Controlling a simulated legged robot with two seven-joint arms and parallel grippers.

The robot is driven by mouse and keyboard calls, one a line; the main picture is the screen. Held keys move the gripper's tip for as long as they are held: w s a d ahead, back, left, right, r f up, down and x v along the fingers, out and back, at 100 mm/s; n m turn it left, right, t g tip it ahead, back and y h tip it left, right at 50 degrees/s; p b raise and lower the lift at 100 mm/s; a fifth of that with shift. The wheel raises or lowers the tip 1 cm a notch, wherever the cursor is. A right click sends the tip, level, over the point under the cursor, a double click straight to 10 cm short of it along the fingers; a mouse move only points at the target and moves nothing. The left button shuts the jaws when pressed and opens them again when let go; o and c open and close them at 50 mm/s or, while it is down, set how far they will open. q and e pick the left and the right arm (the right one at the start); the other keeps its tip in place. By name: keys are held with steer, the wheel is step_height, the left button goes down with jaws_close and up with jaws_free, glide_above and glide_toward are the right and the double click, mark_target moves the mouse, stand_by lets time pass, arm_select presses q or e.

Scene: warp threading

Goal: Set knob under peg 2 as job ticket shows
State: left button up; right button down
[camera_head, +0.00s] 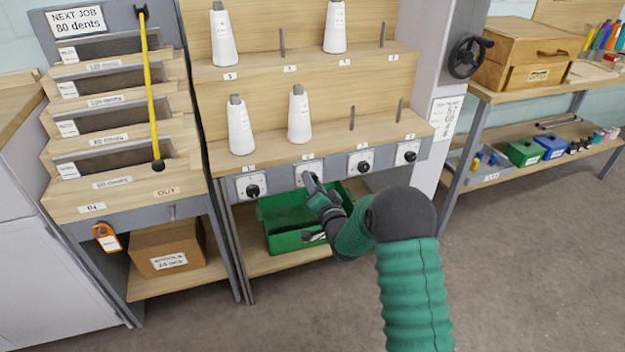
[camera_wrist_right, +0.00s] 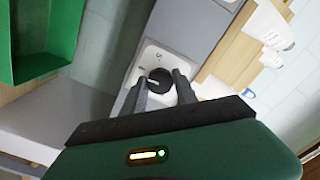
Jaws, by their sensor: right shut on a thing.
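The knob under peg 2 is black on a white square plate (camera_head: 309,170) at the shelf's front edge, below the label 2. In the right wrist view the round black knob (camera_wrist_right: 160,80) with a pale pointer mark sits between my fingers. My right gripper (camera_head: 311,183) is shut on this knob; its fingers also show in the wrist view (camera_wrist_right: 162,88). In the head view the gripper covers most of the knob, so its setting is unclear there. A white ticket (camera_head: 446,118) with small numbers hangs on the grey post; I cannot read it surely. My left gripper is not in view.
Other knobs sit at left (camera_head: 253,190) and right (camera_head: 363,166) on the same rail. White yarn cones (camera_head: 300,118) stand on some pegs above. A green bin (camera_head: 285,238) is below the rail. A handwheel (camera_head: 467,57) is at the right.

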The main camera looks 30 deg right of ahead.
steer(key=shift+d+m, duration=0.15)
steer(key=shift+m, duration=0.45)
steer(key=shift+f, duration=0.1)
steer(key=shift+s, duration=0.1)
steer(key=c, duration=1)
jaws_free()
steer(key=shift+o, duration=0.2)
steer(key=p+v, duration=0.5)
steer(key=v, duration=1.1)
steer(key=shift+s, duration=0.35)
